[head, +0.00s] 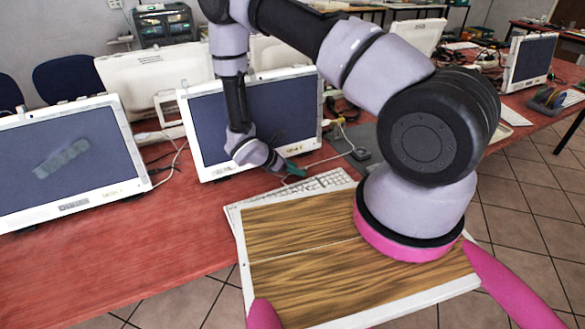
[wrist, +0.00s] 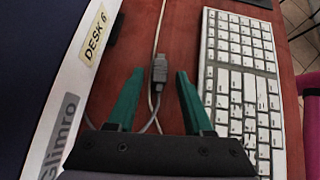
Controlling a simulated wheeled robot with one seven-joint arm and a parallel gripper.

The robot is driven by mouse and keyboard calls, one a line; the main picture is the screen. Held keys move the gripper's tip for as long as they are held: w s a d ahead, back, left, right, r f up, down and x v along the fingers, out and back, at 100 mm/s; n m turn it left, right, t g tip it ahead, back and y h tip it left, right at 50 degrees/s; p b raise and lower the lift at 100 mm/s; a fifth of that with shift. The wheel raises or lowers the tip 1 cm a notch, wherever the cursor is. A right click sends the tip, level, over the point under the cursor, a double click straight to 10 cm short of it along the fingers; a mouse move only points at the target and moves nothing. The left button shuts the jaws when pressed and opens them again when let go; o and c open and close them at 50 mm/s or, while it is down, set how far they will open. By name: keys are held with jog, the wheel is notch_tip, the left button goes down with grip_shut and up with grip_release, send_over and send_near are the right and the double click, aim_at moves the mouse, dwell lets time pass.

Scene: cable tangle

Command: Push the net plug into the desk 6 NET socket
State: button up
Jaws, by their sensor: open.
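A grey plug (wrist: 159,68) with pale cable lies on the red desk in the wrist view, between the tips of my gripper's green fingers. I cannot read a mark on it, so I cannot tell whether it is the net plug. My gripper (wrist: 159,73) is open, one finger on each side of the plug, with gaps visible on both sides. In the head view my gripper (head: 294,170) is low over the desk, in front of the middle monitor. A DESK 6 label (wrist: 95,36) is on the white monitor frame to the left. I cannot make out a NET socket.
A white keyboard (wrist: 241,85) lies close to the right finger. The middle monitor (head: 270,120) stands behind my gripper. Pale cables (head: 348,138) run to the right of it, near a dark block (head: 361,154). Another monitor (head: 65,160) stands at left.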

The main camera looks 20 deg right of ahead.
grip_shut()
jog(key=shift+r, duration=3.55)
jog(key=c, duration=0.7)
grip_release()
grip_shut()
jog(key=shift+r, duration=0.1)
